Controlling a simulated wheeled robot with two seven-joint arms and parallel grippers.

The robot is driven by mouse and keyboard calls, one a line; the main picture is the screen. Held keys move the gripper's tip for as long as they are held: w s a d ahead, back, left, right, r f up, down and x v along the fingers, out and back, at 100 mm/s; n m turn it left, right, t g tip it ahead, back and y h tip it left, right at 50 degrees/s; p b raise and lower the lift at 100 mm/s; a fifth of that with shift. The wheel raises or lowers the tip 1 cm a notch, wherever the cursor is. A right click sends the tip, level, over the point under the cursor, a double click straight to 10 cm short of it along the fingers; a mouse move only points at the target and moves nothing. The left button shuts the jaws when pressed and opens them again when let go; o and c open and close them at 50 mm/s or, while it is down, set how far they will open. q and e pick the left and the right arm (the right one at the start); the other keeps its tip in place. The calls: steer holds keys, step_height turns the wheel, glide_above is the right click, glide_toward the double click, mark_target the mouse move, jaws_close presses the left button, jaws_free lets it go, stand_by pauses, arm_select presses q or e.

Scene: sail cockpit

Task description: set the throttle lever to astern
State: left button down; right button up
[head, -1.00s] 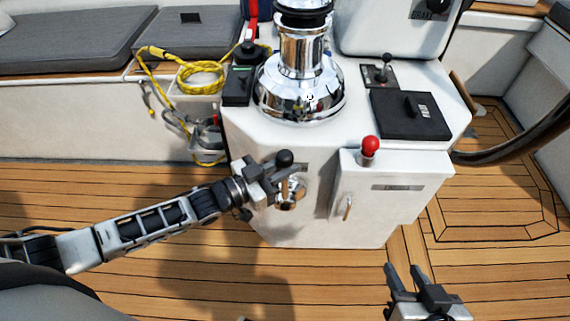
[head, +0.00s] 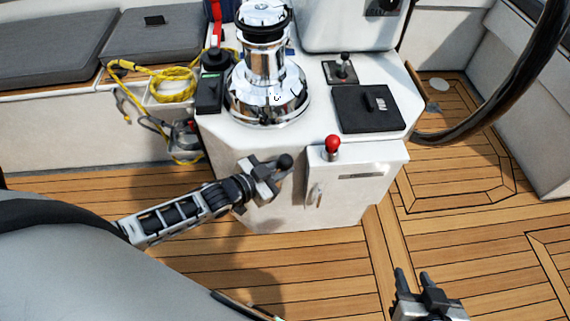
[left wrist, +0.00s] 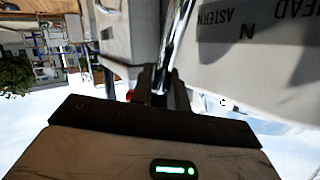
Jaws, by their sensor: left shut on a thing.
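The throttle lever has a dark round knob (head: 285,161) and stands at the front face of the white console (head: 225,150). My left gripper (head: 266,178) is shut on the lever just below the knob and mostly hides its shaft and base. In the left wrist view the chrome lever shaft (left wrist: 177,40) runs up from between the fingers of my left gripper (left wrist: 163,90). A panel beside it carries upside-down words, ASTERN (left wrist: 229,32), N and part of AHEAD. My right gripper (head: 416,284) is open and empty above the deck at the lower right.
A box with a red knob (head: 333,143) and a small handle (head: 315,195) is close right of the lever. A chrome winch (head: 265,85) and a black hatch (head: 366,108) are on top. Yellow rope (head: 165,87) hangs at left. The wooden deck in front is clear.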

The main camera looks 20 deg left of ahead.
arm_select(q)
steer(key=c, duration=1.4)
jaws_free()
steer(key=shift+w+d+r, duration=0.15)
steer(key=shift+w+r, duration=0.1)
steer(key=shift+r, duration=0.2)
steer(key=shift+s+f, duration=0.1)
steer(key=shift+f, duration=0.05)
steer(key=shift+f, duration=0.1)
steer(key=shift+s, duration=0.15)
steer(key=p+v, duration=0.1)
steer(key=v, duration=1.4)
steer(key=shift+s+a, duration=0.25)
steer(key=shift+a, duration=0.05)
steer(key=shift+d, duration=0.1)
